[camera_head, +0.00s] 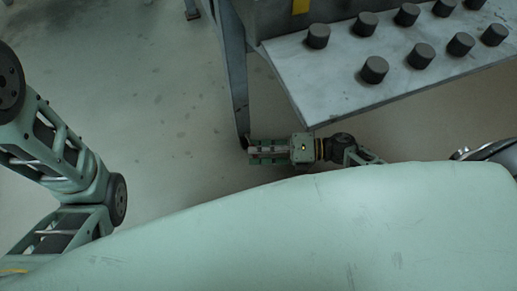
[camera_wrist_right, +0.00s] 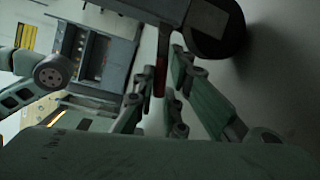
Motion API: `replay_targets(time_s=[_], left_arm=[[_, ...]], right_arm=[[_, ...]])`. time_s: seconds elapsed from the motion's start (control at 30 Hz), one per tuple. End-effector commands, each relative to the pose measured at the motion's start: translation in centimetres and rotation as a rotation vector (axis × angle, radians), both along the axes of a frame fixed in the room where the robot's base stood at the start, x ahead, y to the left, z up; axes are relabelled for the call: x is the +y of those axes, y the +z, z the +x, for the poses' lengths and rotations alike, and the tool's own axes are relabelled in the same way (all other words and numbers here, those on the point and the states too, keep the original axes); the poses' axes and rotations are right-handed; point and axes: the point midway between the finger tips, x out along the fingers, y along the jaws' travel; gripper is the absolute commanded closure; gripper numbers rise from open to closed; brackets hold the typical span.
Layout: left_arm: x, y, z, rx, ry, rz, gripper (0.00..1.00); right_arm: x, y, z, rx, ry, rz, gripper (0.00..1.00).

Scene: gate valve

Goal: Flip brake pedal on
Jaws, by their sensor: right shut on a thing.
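My right gripper (camera_head: 251,151) is low beside the foot of a grey upright bar (camera_head: 236,85), under the left end of the panel. In the right wrist view the fingers of my right gripper (camera_wrist_right: 157,86) are closed around a narrow red piece (camera_wrist_right: 160,78) at the end of a grey bar (camera_wrist_right: 163,45). I take this red piece to be the brake pedal; the fingers partly hide it. Whether it is flipped cannot be told. My left arm shows at the left of the head view, but its gripper is out of the picture.
A grey metal panel (camera_head: 330,83) with several dark round knobs (camera_head: 375,69) overhangs at the upper right. In the right wrist view a dark round part (camera_wrist_right: 216,28) is close to the fingers. Bare floor (camera_head: 150,100) is free to the left of the bar.

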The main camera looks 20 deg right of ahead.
Motion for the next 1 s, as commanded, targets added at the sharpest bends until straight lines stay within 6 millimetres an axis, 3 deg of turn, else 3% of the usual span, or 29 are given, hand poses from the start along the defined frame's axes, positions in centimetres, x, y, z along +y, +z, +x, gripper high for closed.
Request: replay_targets(time_s=[0.47, 0.73, 1.0], left_arm=[[0.0, 0.0, 0.1, 0.002, 0.001, 0.0, 0.6], [0.0, -1.7, 0.1, 0.003, 0.001, 0.0, 0.6], [0.0, -1.6, 0.2, 0.006, 0.002, 0.0, 0.6]], right_arm=[[0.0, 0.0, 0.0, 0.0, 0.0, -0.001, 1.0], [-0.1, -0.9, 0.1, -0.077, -0.001, 0.003, 1.0], [-0.1, -0.6, 0.1, -0.098, -0.002, -0.001, 1.0]])
